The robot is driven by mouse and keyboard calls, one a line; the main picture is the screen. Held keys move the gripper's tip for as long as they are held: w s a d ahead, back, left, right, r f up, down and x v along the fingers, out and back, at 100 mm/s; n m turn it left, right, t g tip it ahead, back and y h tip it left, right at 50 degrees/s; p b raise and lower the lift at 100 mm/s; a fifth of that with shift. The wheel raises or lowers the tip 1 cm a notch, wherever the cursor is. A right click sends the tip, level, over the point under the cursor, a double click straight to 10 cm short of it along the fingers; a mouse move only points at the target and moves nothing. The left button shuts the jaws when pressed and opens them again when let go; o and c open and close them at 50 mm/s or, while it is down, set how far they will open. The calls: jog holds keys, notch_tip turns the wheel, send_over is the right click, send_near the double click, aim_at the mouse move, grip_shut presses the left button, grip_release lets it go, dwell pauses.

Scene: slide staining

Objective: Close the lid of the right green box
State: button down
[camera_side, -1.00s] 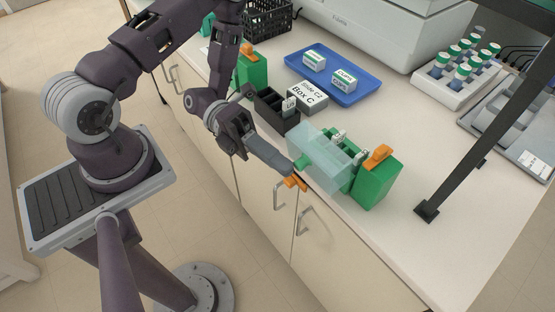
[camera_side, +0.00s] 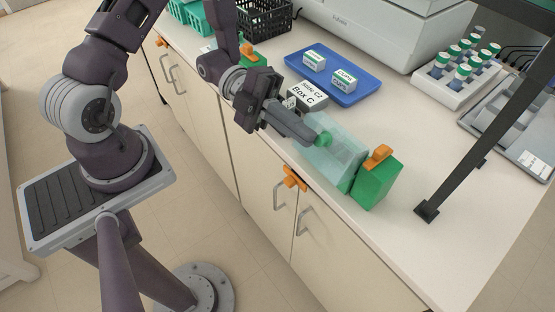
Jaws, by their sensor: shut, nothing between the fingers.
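The right green box (camera_side: 376,186) stands near the counter's front edge, with an orange clip (camera_side: 380,156) on its right end. Its clear, pale teal lid (camera_side: 342,149) is upright or tilted over the box; I cannot tell whether it is fully seated. A green tab (camera_side: 323,140) shows on the lid's left side. My gripper (camera_side: 311,134) is shut and empty, its fingertips against or very near the lid by that tab. The slides inside the box are hidden behind the lid and gripper.
Another green box (camera_side: 248,62) is mostly hidden behind my arm. A "Box C" label block (camera_side: 307,95) and a blue tray (camera_side: 350,91) lie behind my gripper. An orange clip (camera_side: 293,179) sits at the counter's front edge. A black post (camera_side: 460,155) stands at right.

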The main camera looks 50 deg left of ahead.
aim_at(331, 120)
jog(key=w+n, duration=0.2)
jog(key=w+n+g, duration=0.1)
jog(key=w+n, duration=0.2)
jog(key=w+r+n, duration=0.1)
jog(key=w+n, duration=0.1)
jog(key=shift+w+r+n+y, duration=0.1)
jog(key=shift+w+n+y, duration=0.2)
jog(key=shift+w, duration=0.05)
jog(key=w+n, duration=0.1)
jog(key=w+f+n+g, duration=0.1)
jog(key=w, duration=0.1)
jog(key=shift+n, duration=0.4)
jog(key=shift+w+f, duration=0.3)
jog(key=shift+w, duration=0.15)
jog(key=shift+w, duration=0.1)
